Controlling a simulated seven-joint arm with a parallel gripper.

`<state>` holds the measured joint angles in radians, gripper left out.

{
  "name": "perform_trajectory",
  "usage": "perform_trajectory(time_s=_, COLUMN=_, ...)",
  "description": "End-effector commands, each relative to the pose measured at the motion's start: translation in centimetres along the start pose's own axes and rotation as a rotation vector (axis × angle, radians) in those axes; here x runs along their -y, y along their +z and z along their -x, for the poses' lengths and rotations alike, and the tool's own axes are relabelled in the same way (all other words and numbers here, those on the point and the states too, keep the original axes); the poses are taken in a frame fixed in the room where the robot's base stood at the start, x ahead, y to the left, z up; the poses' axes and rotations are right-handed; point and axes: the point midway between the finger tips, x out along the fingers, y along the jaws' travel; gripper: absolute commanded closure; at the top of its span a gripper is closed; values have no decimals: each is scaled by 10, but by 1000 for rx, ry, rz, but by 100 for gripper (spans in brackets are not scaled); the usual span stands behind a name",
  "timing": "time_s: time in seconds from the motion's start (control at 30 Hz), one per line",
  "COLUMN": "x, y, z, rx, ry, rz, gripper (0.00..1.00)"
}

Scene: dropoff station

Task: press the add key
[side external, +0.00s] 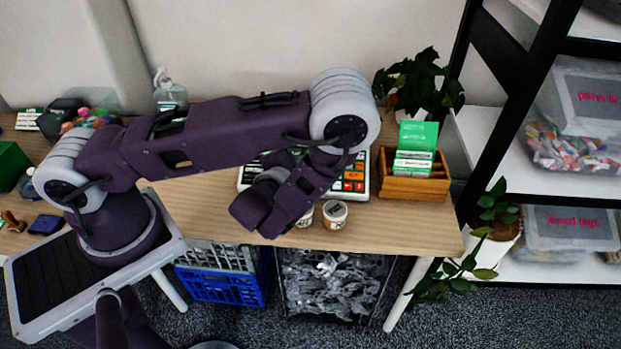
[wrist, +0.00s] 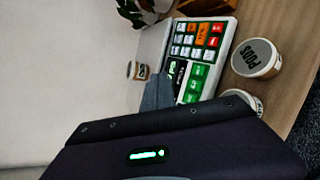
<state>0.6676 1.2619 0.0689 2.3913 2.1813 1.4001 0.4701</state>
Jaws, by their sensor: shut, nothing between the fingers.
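A white keypad device (side external: 364,169) with coloured keys lies on the table, largely hidden behind my arm in the side view. In the wrist view the keypad (wrist: 230,34) shows white, orange, red, green and black keys. The key labels are too small to read, so I cannot tell which is the add key. My gripper (wrist: 157,92) is shut and empty; its grey fingers show beside the left edge of the keypad, near the black and green keys. I cannot tell whether they touch it. The fingertips are hidden in the side view.
Small lidded jars (side external: 334,214) stand at the keypad's front edge; one jar (wrist: 255,57) is close beside it in the wrist view. A wooden box (side external: 411,187) with green-and-white packs and a potted plant (side external: 420,80) stand to the right. A black shelf (side external: 520,95) is farther right.

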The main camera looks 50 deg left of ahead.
Motion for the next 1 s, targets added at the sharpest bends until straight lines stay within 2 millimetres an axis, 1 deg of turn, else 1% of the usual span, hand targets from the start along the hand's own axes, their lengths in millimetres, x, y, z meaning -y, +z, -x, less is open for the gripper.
perform_trajectory(time_s=0.07, x=3, y=0, z=0, rx=4, ry=-9, rz=-11, gripper=100)
perform_trajectory(time_s=0.33, x=3, y=-1, z=-1, rx=3, ry=-8, rz=-9, gripper=100)
perform_trajectory(time_s=0.43, x=5, y=-4, z=-4, rx=1, ry=-7, rz=-9, gripper=100)
perform_trajectory(time_s=0.8, x=31, y=-30, z=-41, rx=1, ry=-5, rz=-7, gripper=100)
perform_trajectory(time_s=1.0, x=43, y=-42, z=-56, rx=1, ry=-6, rz=-7, gripper=100)
